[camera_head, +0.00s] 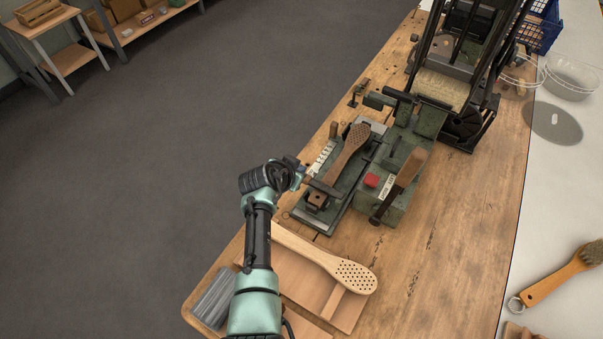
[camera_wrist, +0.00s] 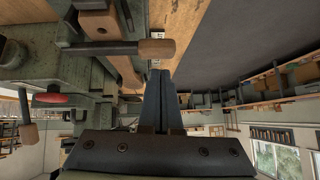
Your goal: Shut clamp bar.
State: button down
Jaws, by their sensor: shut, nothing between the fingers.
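The clamp bar (camera_head: 326,188) is a dark bar across the handle end of the wooden brush blank (camera_head: 352,145) in the green fixture (camera_head: 345,210). In the wrist view the dark bar (camera_wrist: 105,49) runs in from the left and ends in a wooden grip (camera_wrist: 157,48). My gripper (camera_wrist: 161,74) is shut and empty, with its fingertips just below that grip in the picture. I cannot tell whether they touch. In the head view my gripper (camera_head: 303,174) is at the fixture's left side. Whether the bar presses on the handle is unclear.
A green housing with a red button (camera_head: 371,180) and a wood-handled lever (camera_head: 408,170) stands right of the fixture. The tufting machine (camera_head: 465,75) rises behind. A loose perforated brush blank (camera_head: 345,272) lies in front, near my arm. The bench right of the housing is clear.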

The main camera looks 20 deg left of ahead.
jog(key=shift+a+f+b, duration=0.3)
jog(key=shift+f+b, duration=0.6)
jog(key=shift+b, duration=0.25)
jog(key=shift+f, duration=0.1)
jog(key=r+p, duration=0.1)
jog(key=r, duration=0.1)
jog(key=r+p, duration=0.1)
jog(key=r, duration=0.1)
jog(key=shift+w+d+r+p, duration=0.1)
jog(key=shift+w+p, duration=0.1)
jog(key=shift+p, duration=0.1)
jog(key=a+v, duration=0.1)
jog(key=v, duration=0.9)
jog(key=shift+r, duration=0.15)
